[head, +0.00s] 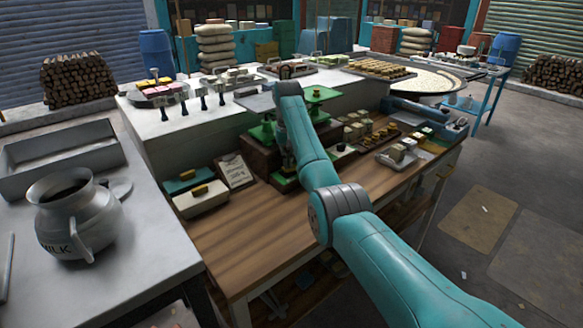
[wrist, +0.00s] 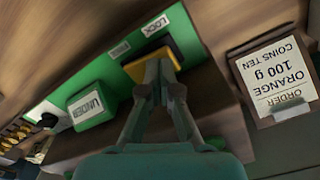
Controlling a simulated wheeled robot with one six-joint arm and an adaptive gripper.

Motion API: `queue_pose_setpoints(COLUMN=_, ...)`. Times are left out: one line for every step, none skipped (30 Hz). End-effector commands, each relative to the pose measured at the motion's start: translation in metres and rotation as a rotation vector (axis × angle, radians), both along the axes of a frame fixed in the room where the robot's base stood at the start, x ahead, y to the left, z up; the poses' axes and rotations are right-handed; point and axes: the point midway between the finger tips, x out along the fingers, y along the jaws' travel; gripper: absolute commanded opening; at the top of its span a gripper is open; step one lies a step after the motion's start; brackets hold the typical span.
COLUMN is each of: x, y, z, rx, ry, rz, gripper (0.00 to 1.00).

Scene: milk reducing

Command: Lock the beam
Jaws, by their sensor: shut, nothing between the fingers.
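The balance scale stands on the wooden workbench in the head view, with a green pan (head: 262,132) at the left and a green plate (head: 318,94) higher at the right. My arm hides much of its middle. In the wrist view its green base (wrist: 115,75) carries a LOCK label (wrist: 155,26) beside a yellow lock piece (wrist: 140,70) with a dark part. My gripper (wrist: 163,72) is shut and empty, its fingertips at the yellow piece, seemingly against it; exact contact is unclear. A green block marked UNDER (wrist: 92,106) is at the left of the base.
An order card (wrist: 275,78) reading ORANGE 100 g lies beside the base; a clipboard (head: 235,171) shows in the head view. Butter-like dishes (head: 200,198) sit left of the scale. A milk jug (head: 75,215) stands on the grey table. The bench's front is clear.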

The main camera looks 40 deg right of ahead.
Motion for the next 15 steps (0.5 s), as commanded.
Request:
queue_pose_setpoints(x=-0.0001, y=0.0, z=-0.0009, rx=0.0, ry=0.0, rz=0.0, gripper=0.0)
queue_pose_setpoints(x=0.0, y=0.0, z=-0.0013, rx=0.0, ry=0.0, rz=0.0, gripper=0.0)
queue_pose_setpoints(x=0.0, y=0.0, z=-0.0018, rx=0.0, ry=0.0, rz=0.0, gripper=0.0)
queue_pose_setpoints(x=0.0, y=0.0, z=-0.0022, rx=0.0, ry=0.0, rz=0.0, gripper=0.0)
queue_pose_setpoints(x=0.0, y=0.0, z=-0.0026, rx=0.0, ry=0.0, rz=0.0, gripper=0.0)
queue_pose_setpoints(x=0.0, y=0.0, z=-0.0032, rx=0.0, ry=0.0, rz=0.0, gripper=0.0)
queue_pose_setpoints(x=-0.0001, y=0.0, z=-0.0037, rx=0.0, ry=0.0, rz=0.0, gripper=0.0)
queue_pose_setpoints(x=-0.0001, y=0.0, z=-0.0041, rx=0.0, ry=0.001, rz=0.0, gripper=0.0)
queue_pose_setpoints(x=-0.0001, y=0.0, z=-0.0047, rx=0.0, ry=0.001, rz=0.0, gripper=0.0)
queue_pose_setpoints(x=-0.0001, y=0.0, z=-0.0051, rx=0.0, ry=0.001, rz=0.0, gripper=0.0)
queue_pose_setpoints(x=-0.0001, y=0.0, z=-0.0055, rx=0.0, ry=0.001, rz=0.0, gripper=0.0)
queue_pose_setpoints(x=-0.0001, y=0.0, z=-0.006, rx=0.0, ry=0.001, rz=0.0, gripper=0.0)
queue_pose_setpoints(x=-0.0001, y=0.0, z=-0.0064, rx=0.0, ry=0.001, rz=0.0, gripper=0.0)
queue_pose_setpoints(x=-0.0001, y=0.0, z=-0.0068, rx=0.0, ry=0.001, rz=0.0, gripper=0.0)
queue_pose_setpoints(x=-0.0001, y=0.0, z=-0.0073, rx=0.0, ry=0.001, rz=0.0, gripper=0.0)
